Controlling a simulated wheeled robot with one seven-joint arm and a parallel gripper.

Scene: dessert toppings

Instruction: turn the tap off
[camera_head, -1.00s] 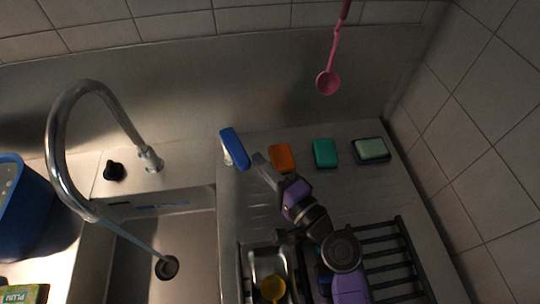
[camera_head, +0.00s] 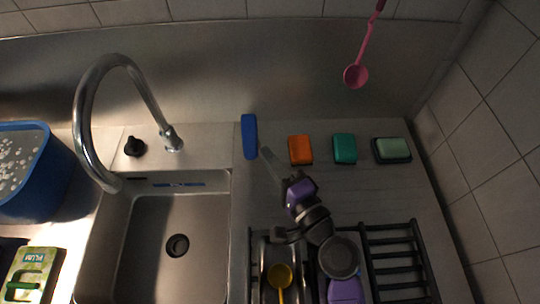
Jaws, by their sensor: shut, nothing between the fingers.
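The curved chrome tap (camera_head: 92,95) arches over the left side of the sink. No water stream shows below its spout now. A blue lever-like piece (camera_head: 249,137) stands upright on the counter to the right of the tap's base; I cannot tell how it joins the tap. My gripper (camera_head: 266,154) is shut and empty, just right of and below the blue piece. I cannot tell whether its tip touches it. The sink basin (camera_head: 150,240) looks empty, with a dark drain.
A black knob (camera_head: 134,147) is beside the tap base. Orange (camera_head: 300,149), teal (camera_head: 344,148) and pale green (camera_head: 392,150) blocks line the counter. A dark rack (camera_head: 392,262) holds a pan with a yellow spoon (camera_head: 281,280). A blue tub (camera_head: 35,180) is at left; a pink ladle (camera_head: 356,75) hangs above.

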